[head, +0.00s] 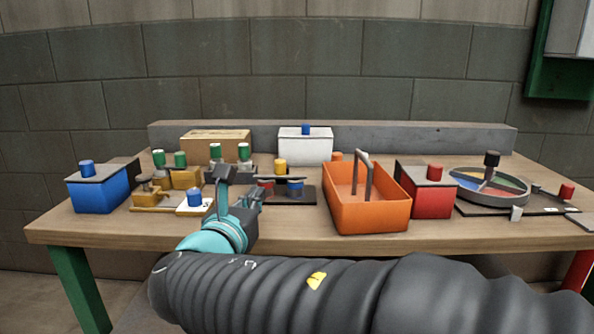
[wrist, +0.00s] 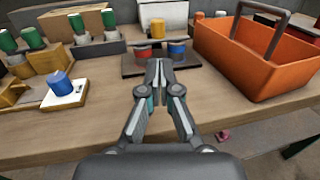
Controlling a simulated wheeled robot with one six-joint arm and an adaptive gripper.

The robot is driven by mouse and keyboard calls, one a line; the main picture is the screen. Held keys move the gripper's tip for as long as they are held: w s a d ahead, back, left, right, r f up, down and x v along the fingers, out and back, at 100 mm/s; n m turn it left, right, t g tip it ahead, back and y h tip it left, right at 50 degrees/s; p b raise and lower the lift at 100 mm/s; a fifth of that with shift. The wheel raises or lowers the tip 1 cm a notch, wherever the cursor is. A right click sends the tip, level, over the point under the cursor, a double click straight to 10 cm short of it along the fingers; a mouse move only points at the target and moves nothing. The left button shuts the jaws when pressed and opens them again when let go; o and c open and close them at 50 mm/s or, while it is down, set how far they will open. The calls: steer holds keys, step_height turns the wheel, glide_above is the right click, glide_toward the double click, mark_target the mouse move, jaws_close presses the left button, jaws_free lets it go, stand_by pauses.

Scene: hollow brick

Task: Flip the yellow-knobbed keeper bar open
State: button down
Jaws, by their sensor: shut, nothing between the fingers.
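The yellow knob (head: 280,166) stands upright at the back of a low dark fixture (head: 308,196). A thin dark keeper bar (head: 292,178) appears to lie across the tops of a red piece (head: 265,184) and a blue piece (head: 295,188). The wrist view also shows the yellow knob (wrist: 157,28), the red piece (wrist: 140,53) and the blue piece (wrist: 177,51). My gripper (wrist: 158,68) is shut and empty, over the front edge of the fixture and apart from the knob. It partly hides the fixture. In the head view my gripper (head: 245,190) is left of the fixture.
An orange handled bin (head: 367,212) stands close right of the fixture. A yellow-based fixture with a blue knob (head: 194,197) is at left. A white box (head: 305,148) and a cardboard box (head: 216,146) stand behind. Bare wooden table (head: 290,228) lies in front.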

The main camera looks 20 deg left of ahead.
mark_target(278, 166)
steer(key=shift+s+a, duration=0.15)
steer(key=shift+a, duration=0.05)
steer(key=w, duration=1.4)
steer(key=shift+a, duration=0.25)
steer(key=shift+w, duration=0.1)
steer(key=w, duration=0.2)
steer(key=w+a, duration=0.1)
steer(key=w, duration=0.1)
steer(key=w+p, duration=0.1)
steer(key=w, duration=0.1)
steer(key=shift+a, duration=0.3)
steer(key=shift+r, duration=0.1)
